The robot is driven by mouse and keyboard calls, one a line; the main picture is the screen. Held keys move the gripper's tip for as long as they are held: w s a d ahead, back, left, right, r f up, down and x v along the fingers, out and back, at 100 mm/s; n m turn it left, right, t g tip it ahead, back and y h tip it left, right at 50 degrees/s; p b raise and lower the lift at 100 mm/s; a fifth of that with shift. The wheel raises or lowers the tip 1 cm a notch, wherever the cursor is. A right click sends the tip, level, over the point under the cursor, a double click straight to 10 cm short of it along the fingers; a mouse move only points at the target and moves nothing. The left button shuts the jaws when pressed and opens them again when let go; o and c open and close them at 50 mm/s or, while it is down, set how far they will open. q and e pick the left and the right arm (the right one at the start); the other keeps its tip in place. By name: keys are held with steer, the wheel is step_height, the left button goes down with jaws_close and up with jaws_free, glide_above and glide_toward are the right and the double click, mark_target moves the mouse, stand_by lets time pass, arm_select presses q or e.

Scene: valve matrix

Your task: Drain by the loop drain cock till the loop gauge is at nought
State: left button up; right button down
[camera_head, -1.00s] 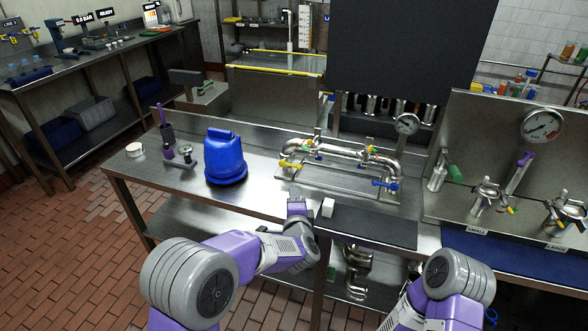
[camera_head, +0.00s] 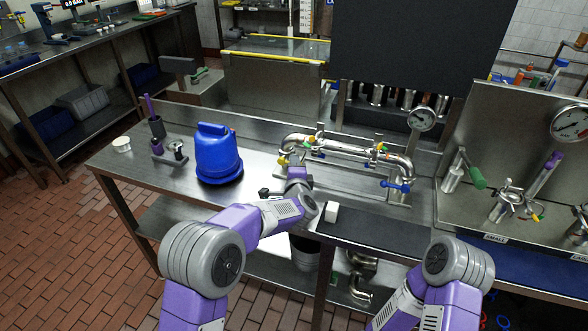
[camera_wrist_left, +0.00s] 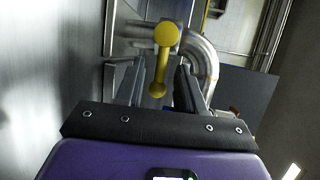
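The pipe loop (camera_head: 345,150) stands on the steel bench. A yellow-handled cock (camera_head: 283,160) is at its left end, and a blue-handled valve (camera_head: 397,186) is at its right end. Green and yellow handles show along the top. The round gauge (camera_head: 421,118) stands behind the loop's right end; its needle is too small to read. In the left wrist view, my left gripper (camera_wrist_left: 160,68) is open, with the yellow handle (camera_wrist_left: 164,38) showing between its fingers. I cannot tell whether they touch it. In the head view its fingers are mostly hidden. My right gripper is out of view.
A blue jug-like container (camera_head: 217,155) stands left of the loop. A small white block (camera_head: 331,212) sits at the bench's front, beside a dark mat (camera_head: 375,228). A purple-handled tool stands in a dark holder (camera_head: 157,127) at the far left. A larger gauge (camera_head: 572,122) is at right.

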arm_select(q)
steer(key=shift+w, duration=0.3)
jaws_close()
stand_by(0.3)
